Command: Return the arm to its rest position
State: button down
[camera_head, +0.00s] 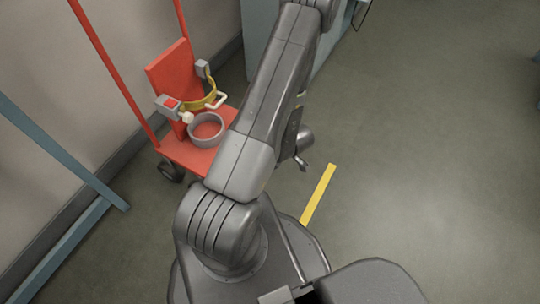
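My grey arm rises from its base at the bottom middle of the head view and reaches up to the top edge, where its elbow is cut off. Beside the upper arm, a dark grey jointed part with a short cylinder and a small prong shows low down. It looks like my wrist and gripper (303,163), partly hidden behind the upper arm. I cannot make out two fingertips or whether they are apart. No held object shows there.
A red trolley (176,153) with a yellow ring clamp (207,101) and a grey round holder (207,130) stands close left of my arm. A blue-grey cabinet (258,35) is behind. Blue rails (60,150) are at left. Floor at right is clear, with a yellow strip (319,194).

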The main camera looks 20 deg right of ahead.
jog(key=shift+s+d+r, duration=0.15)
jog(key=shift+s+r, duration=0.1)
jog(key=shift+r, duration=0.1)
dwell(0.4)
jog(key=w+a+b+x, duration=0.1)
jog(key=b+x, duration=0.1)
jog(key=x, duration=0.6)
jog(key=w+r+b+x, duration=0.1)
jog(key=b+x, duration=0.2)
jog(key=x, duration=0.6)
jog(key=shift+w+a+r, duration=0.25)
jog(key=shift+w+a, duration=0.1)
jog(key=shift+a, duration=0.05)
jog(key=shift+r, duration=0.1)
